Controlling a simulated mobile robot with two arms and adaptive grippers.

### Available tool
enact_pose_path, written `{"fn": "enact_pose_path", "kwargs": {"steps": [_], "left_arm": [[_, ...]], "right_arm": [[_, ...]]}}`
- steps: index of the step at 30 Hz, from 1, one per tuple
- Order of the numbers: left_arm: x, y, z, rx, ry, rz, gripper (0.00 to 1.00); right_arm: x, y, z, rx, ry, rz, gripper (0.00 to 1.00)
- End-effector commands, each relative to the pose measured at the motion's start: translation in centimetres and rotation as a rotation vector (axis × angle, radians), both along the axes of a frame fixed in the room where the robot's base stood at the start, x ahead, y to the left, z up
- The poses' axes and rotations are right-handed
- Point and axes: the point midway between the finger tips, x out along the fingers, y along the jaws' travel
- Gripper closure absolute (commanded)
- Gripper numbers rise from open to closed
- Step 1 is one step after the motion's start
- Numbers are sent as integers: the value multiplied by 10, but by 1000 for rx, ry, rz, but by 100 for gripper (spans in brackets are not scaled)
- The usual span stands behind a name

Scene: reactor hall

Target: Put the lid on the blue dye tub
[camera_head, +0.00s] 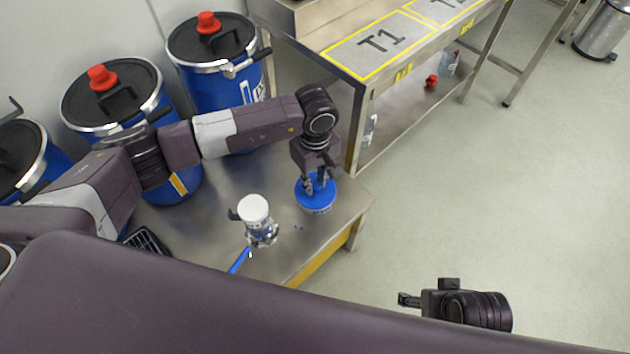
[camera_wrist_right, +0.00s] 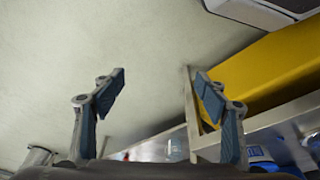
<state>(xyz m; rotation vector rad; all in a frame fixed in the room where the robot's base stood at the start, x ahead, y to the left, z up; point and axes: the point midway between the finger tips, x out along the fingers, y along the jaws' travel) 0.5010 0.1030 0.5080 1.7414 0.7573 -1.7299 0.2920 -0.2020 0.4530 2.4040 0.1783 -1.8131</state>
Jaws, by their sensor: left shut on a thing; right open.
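The blue dye tub (camera_head: 319,208) stands near the right edge of the low steel table, with a pale label on its side. The blue lid (camera_head: 327,190) is at the top of the tub and looks level; I cannot tell whether it is fully seated. My left gripper (camera_head: 317,188) points down from above and is shut on the lid, its fingers hiding the middle of it. My right gripper (camera_head: 405,300) is open and empty, well away from the tub at the lower right. Its two spread fingers show in the right wrist view (camera_wrist_right: 162,83), over bare floor.
A white-capped container (camera_head: 254,209) stands left of the tub, with a blue-handled tool (camera_head: 240,260) below it. Blue drums (camera_head: 112,90) with red knobs stand behind my left arm. The bench marked T1 (camera_head: 385,40) is behind the low table. Floor at right is clear.

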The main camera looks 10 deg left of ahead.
Motion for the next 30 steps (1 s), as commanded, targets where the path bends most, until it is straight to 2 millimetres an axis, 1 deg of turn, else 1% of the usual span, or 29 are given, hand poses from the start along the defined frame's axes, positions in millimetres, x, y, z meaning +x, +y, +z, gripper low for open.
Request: {"fn": "enact_pose_path", "kwargs": {"steps": [13, 30], "left_arm": [[0, 0, 0, 0, 0, -1, 100], [0, 0, 0, 0, 0, 0, 100]], "right_arm": [[4, -1, 14, -1, -19, 1, 33], [1, -2, 15, -2, -15, 1, 33]]}}
